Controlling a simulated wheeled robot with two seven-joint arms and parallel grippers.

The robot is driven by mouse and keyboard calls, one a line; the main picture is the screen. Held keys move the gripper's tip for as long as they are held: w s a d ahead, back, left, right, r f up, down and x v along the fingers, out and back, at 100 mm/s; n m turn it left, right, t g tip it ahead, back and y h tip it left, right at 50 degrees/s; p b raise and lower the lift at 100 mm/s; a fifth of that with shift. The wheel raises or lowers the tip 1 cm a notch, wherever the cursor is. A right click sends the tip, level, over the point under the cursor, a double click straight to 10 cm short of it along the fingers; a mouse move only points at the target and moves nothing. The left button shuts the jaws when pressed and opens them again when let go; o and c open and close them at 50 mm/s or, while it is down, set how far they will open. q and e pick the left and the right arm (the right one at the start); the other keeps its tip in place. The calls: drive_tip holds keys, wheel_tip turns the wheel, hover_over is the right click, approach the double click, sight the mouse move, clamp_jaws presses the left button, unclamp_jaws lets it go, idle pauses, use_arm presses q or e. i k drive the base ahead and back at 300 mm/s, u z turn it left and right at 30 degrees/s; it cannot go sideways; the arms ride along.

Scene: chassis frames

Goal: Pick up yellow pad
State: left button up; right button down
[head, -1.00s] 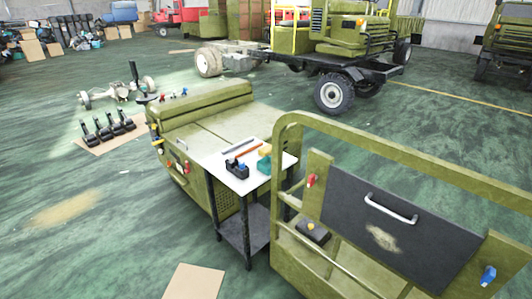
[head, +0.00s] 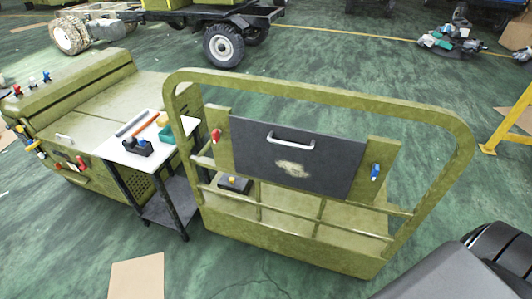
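A small table with a white top (head: 112,151) stands left of centre, between the green vehicle body and the green railed frame. On it lie an orange bar (head: 146,125), a grey bar (head: 131,123), a black holder (head: 138,147) and a teal box (head: 171,136). A small yellow patch (head: 163,118) shows at the table's back edge by the teal box. It is too small to tell whether this is the yellow pad. Neither of my grippers is in view.
The green railed frame (head: 318,84) with a dark panel (head: 335,171) fills the middle. The green vehicle body (head: 85,110) stands at left. A cardboard sheet (head: 137,277) lies on the floor in front. A yellow stand (head: 507,121) is at far right. Open floor lies behind the frame.

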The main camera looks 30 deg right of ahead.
sight(162, 121)
drive_tip(key=u, duration=0.05)
drive_tip(key=k, duration=0.65)
drive_tip(key=u, duration=0.65)
drive_tip(key=i, duration=1.1)
drive_tip(key=u, duration=0.9)
drive_tip(key=i, duration=2.05)
drive_tip(key=z, duration=0.8)
drive_tip(key=i, duration=1.1)
drive_tip(key=z, duration=0.9)
